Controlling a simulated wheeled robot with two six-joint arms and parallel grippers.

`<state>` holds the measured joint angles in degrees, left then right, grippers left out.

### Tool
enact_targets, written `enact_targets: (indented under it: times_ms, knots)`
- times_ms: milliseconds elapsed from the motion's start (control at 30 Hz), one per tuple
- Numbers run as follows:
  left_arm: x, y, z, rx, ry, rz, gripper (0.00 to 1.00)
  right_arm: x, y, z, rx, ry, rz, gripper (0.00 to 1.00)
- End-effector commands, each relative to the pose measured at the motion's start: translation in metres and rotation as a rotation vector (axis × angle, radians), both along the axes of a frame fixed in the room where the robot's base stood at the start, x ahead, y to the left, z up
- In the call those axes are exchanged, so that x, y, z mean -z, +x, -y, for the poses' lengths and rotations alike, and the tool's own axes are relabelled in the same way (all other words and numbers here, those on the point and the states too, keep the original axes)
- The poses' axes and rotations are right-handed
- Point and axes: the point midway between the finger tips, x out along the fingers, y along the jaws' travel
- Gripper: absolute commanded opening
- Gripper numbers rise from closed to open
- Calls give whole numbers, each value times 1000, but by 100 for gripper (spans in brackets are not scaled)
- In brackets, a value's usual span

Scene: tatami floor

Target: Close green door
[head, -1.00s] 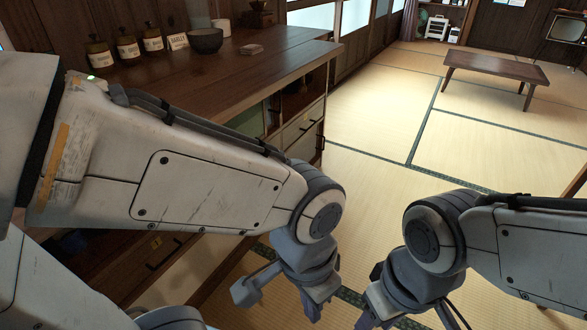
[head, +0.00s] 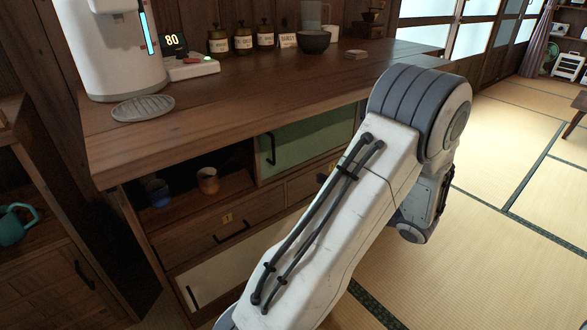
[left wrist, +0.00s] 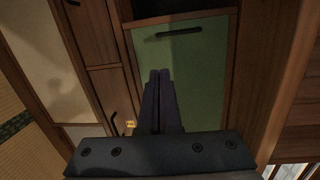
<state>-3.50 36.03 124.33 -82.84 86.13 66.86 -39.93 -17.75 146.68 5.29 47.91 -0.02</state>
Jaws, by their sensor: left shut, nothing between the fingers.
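The green door (head: 315,138) is a flat sliding panel with a dark handle, in the upper part of the wooden cabinet (head: 240,85). To its left the compartment (head: 232,172) stands open. In the left wrist view the green door (left wrist: 205,85) fills the middle, turned, with its dark handle near the top. My left gripper (left wrist: 160,73) is shut and empty, its fingertips in front of the green door near the panel's left edge in that view. I cannot tell whether they touch it. In the head view my left arm hides the gripper. My right gripper is not in view.
A blue cup (head: 157,192) and an orange-brown cup (head: 207,181) stand in the open compartment. Drawers lie below. The counter holds a water dispenser (head: 118,50), jars and a dark bowl (head: 313,42). Open tatami floor (head: 480,250) lies to the right.

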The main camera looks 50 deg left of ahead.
Motion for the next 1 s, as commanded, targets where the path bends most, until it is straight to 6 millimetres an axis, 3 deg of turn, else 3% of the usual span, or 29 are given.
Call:
enact_targets:
  times_ms: [133, 367, 733, 1000]
  knots:
    - [7, 18, -19, 45, 93, 49, 0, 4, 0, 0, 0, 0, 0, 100]
    - [8, 22, -44, 55, 109, 65, 0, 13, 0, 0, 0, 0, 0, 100]
    - [9, 24, -121, 55, 108, 65, 0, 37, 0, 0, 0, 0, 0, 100]
    - [8, -8, -129, 60, 105, 61, 0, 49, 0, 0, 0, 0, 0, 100]
